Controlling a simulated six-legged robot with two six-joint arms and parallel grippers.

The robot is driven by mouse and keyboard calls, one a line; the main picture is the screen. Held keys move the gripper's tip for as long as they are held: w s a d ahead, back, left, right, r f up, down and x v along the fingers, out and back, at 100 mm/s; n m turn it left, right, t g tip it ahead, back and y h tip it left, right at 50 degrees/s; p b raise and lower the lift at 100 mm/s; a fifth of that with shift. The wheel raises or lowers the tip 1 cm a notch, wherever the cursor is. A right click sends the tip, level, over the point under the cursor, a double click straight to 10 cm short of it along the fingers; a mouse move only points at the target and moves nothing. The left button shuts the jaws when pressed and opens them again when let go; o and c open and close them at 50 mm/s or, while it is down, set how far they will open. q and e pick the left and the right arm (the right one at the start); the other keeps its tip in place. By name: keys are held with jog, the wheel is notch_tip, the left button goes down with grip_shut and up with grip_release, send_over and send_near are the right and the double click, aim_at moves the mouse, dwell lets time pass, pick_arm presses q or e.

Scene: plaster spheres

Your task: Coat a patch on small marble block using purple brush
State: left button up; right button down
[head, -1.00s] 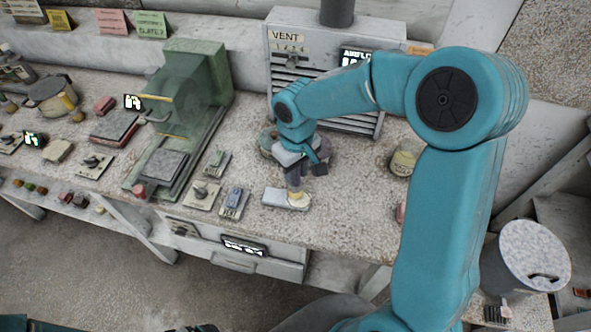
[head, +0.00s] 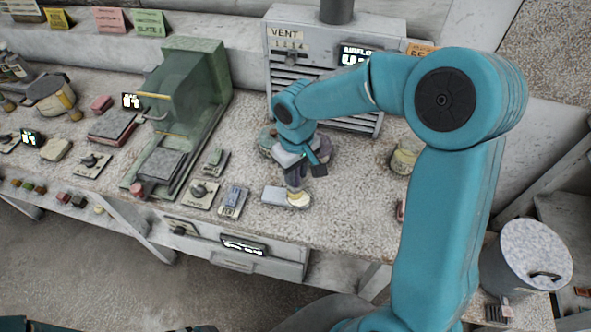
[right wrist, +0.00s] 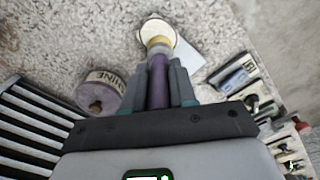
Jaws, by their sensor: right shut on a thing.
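The small marble block (head: 275,196) is a pale flat slab on the bench near its front edge, and it also shows in the right wrist view (right wrist: 192,54). My right gripper (head: 303,170) is above the block's right end. It is shut on the purple brush, whose purple handle (right wrist: 157,86) stands between the fingers in the right wrist view. The brush's pale yellowish head (head: 298,200) points down at the block's right end and hides part of it. I cannot tell whether the bristles press on it. My left gripper is out of view.
A round tin (right wrist: 100,91) stands beside the gripper. Small switch plates (head: 233,201) lie left of the block. Further left is a green machine (head: 190,90); behind is a grey vent unit (head: 290,65). A jar (head: 404,158) stands right. The bench front right of the block is mostly clear.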

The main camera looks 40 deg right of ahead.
jog(key=shift+s+d, duration=0.5)
jog(key=shift+a, duration=0.1)
jog(key=shift+w+a, duration=0.85)
jog(key=shift+w, duration=0.15)
jog(key=shift+s+d+b, duration=0.6)
jog(key=shift+s+d, duration=0.35)
jog(key=shift+s, duration=0.05)
jog(key=shift+w+a, duration=1)
jog(key=shift+w, duration=0.05)
